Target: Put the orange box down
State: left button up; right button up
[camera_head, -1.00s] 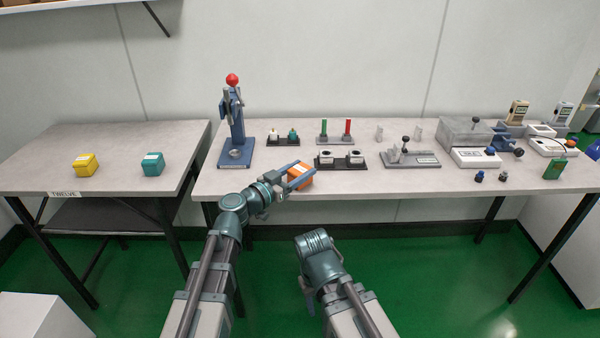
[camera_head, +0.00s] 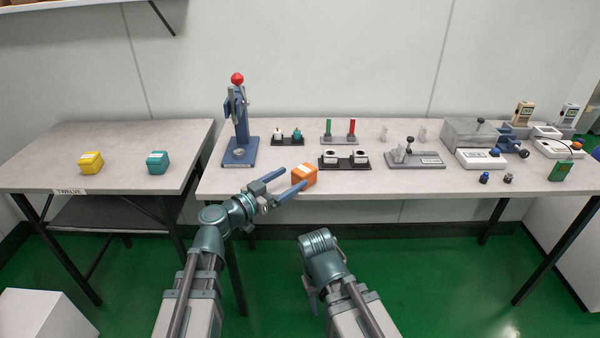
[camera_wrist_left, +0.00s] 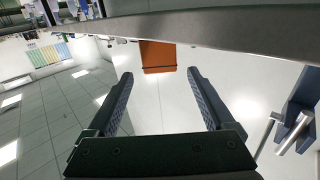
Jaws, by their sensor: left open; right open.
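The orange box (camera_head: 304,175) sits on the main bench near its front edge. My left gripper (camera_head: 293,176) is open, with its fingers pointing at the box from the front left. The near finger's tip overlaps the box's left side in the head view; I cannot tell if it touches. In the left wrist view the orange box (camera_wrist_left: 158,56) lies beyond the spread fingertips (camera_wrist_left: 158,73), with nothing between the fingers. My right gripper (camera_head: 310,294) hangs low in front of the bench, mostly hidden behind its own arm.
A blue press with a red knob (camera_head: 238,125) stands to the left. The side table (camera_head: 120,175) holds a yellow box (camera_head: 90,162) and a teal box (camera_head: 158,162). Bench surface left of the orange box is clear.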

pick_arm(q)
jog(key=v, duration=0.5)
jog(key=shift+s+a, duration=0.25)
jog(key=shift+a, duration=0.05)
